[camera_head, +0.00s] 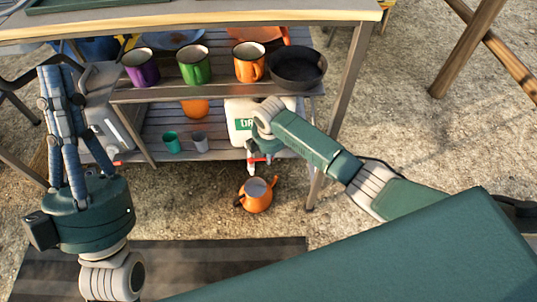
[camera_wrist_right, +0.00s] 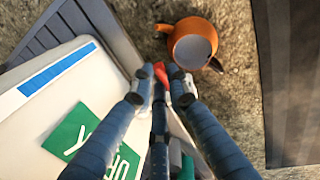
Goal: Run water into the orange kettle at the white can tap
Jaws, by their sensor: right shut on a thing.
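The white can (camera_head: 238,108) with a green label lies on the lower shelf. Its red tap (camera_head: 251,165) sticks out past the shelf's front edge. My right gripper (camera_head: 258,157) reaches in beside the can; in the right wrist view its fingertips are closed around a red part of the tap (camera_wrist_right: 160,72). The orange kettle (camera_head: 256,196) stands upright on the ground below the tap, its top open; it also shows in the right wrist view (camera_wrist_right: 192,42). I cannot tell whether water runs or is in it. My left gripper (camera_head: 62,80) is empty, fingers extended and apart.
Purple (camera_head: 141,67), green (camera_head: 194,64) and orange (camera_head: 249,62) mugs and a dark pan (camera_head: 298,67) stand on the upper shelf. Two small cups (camera_head: 172,142) stand on the lower shelf. A table leg (camera_head: 337,110) is right of the can. A dark mat (camera_head: 215,258) lies in front.

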